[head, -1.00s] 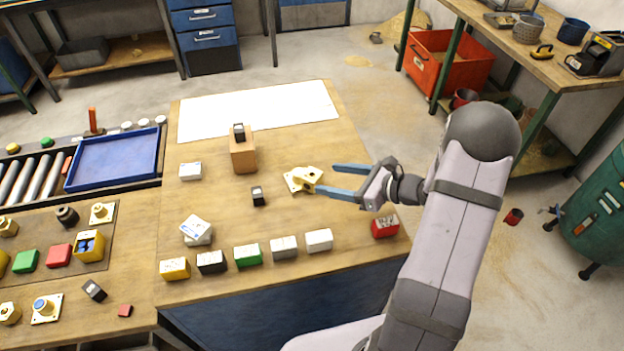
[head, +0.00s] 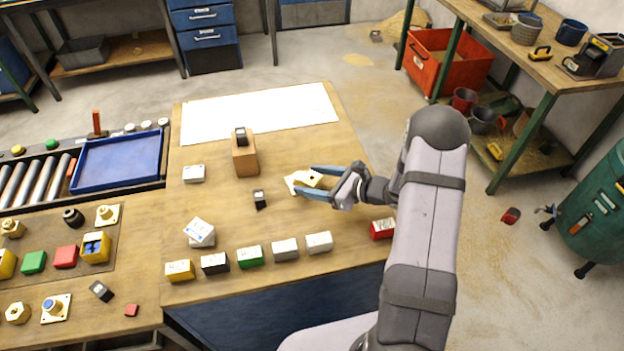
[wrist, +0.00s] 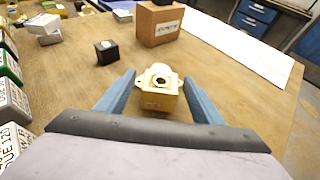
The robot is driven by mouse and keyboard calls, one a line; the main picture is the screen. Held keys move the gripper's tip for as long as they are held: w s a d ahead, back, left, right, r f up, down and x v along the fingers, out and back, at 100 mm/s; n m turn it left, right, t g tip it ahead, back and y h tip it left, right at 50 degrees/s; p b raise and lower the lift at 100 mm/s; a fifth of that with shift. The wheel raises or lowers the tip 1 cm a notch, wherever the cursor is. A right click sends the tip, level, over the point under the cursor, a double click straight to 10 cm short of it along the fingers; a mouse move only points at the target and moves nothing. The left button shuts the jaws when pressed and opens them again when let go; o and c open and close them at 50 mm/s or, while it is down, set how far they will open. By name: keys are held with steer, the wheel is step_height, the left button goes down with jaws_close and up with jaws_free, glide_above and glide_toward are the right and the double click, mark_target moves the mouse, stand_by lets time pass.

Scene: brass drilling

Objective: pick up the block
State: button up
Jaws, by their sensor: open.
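The brass block (head: 308,178) lies on the wooden table, right of the middle. In the wrist view the block (wrist: 160,100) shows a raised rim with a dark hole on top. My gripper (head: 303,180) is open, with its two blue fingers on either side of the block. In the wrist view the fingers of my gripper (wrist: 159,80) flank the block, with a narrow gap at each side. The block rests on the table, and its underside is hidden.
A brown box (head: 244,157) with a dark item on top and a small black block (head: 260,199) stand to the left. A row of coloured boxes (head: 249,257) runs along the front edge, with a red box (head: 382,229) at its right. A white sheet (head: 260,112) covers the back.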

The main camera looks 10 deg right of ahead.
mark_target(312, 177)
steer(key=shift+w+a+f, duration=0.1)
steer(key=shift+w, duration=0.05)
jaws_close()
steer(key=shift+r, duration=0.2)
steer(key=shift+r+b, duration=1.1)
steer(key=shift+r, duration=3.8)
